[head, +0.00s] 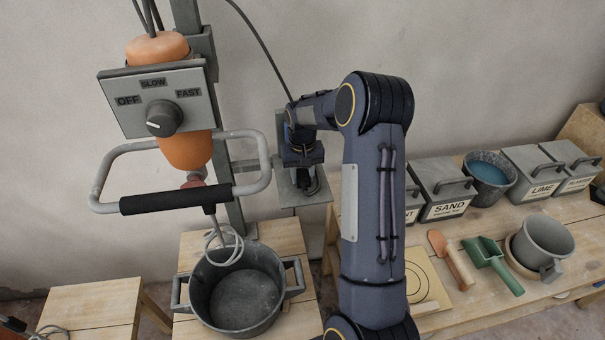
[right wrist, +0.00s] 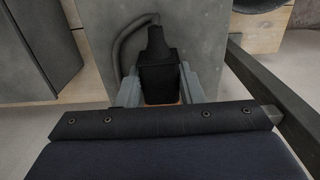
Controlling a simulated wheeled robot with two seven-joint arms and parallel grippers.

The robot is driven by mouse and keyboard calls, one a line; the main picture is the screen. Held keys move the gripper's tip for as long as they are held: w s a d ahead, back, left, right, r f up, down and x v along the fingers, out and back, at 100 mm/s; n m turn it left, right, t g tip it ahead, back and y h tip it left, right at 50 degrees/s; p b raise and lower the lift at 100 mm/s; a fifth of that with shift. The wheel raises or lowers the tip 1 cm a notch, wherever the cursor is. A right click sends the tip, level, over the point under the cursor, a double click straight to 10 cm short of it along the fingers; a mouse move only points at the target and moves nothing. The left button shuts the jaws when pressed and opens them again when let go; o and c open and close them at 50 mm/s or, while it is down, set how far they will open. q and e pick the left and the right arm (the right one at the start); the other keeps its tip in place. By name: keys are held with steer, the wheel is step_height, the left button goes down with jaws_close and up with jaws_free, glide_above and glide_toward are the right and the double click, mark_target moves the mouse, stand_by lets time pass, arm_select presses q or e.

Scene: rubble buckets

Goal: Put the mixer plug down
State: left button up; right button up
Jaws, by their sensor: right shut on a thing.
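The mixer plug (right wrist: 157,75) is black with a cable at its far end, seen in the right wrist view. My right gripper (right wrist: 165,88) is shut on it, with a grey finger on each side. In the head view my right gripper (head: 305,180) is at a grey panel (head: 292,195) right of the mixer post, and the plug is mostly hidden there by the gripper. The mixer (head: 186,150) hangs over a dark bucket (head: 240,297), with its whisk in the bucket's mouth. Its dial (head: 164,118) sits on a plate marked OFF, SLOW and FAST.
A wooden bench (head: 480,295) at the right holds a SAND bin (head: 440,190), a LIME bin (head: 540,172), a blue-filled bucket (head: 490,178), an orange-handled trowel (head: 450,260), a green scoop (head: 490,262) and a grey jug (head: 543,243). A low wooden stand (head: 90,308) is at the left.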

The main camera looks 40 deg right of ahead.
mark_target(303, 174)
steer(key=shift+f, duration=0.1)
steer(key=o, duration=1.1)
step_height(303, 174, up, 11)
steer(key=b, duration=0.1)
steer(key=s+a+r+n+t+y, duration=0.1)
steer(key=s+a+r+t, duration=0.1)
steer(key=s+a+r, duration=0.4)
steer(key=s+a+f+n+t+y, duration=0.1)
steer(key=s+a, duration=0.4)
steer(key=s, duration=0.1)
steer(key=s+a+n+t+y, duration=0.1)
steer(key=s+a, duration=0.5)
steer(key=s, duration=0.1)
steer(key=s+a+f+n+t, duration=0.1)
steer(key=s+a, duration=0.4)
steer(key=s, duration=0.2)
steer(key=shift+a+f+t+y, duration=0.3)
steer(key=shift+y, duration=0.1)
